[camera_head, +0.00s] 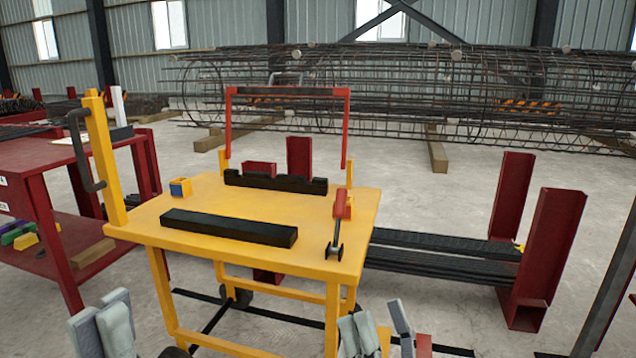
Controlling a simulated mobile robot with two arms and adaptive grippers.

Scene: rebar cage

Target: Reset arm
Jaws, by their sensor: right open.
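My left gripper (101,318) shows at the bottom left edge, in front of the yellow table, with its grey fingers side by side; whether they are apart is unclear from this angle. My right gripper (377,322) is at the bottom edge, right of centre, with its grey fingers spread and nothing between them. Both grippers are low, near the front of the yellow table (225,205), and apart from its top. The rest of both arms is mostly out of view.
The yellow table holds a black bar (228,228), a red frame (347,130) and a small yellow-blue block (180,187). A red workbench (40,200) stands left. Red posts (545,255) with dark rebar (440,262) stand right. A rebar cage (400,95) lies behind.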

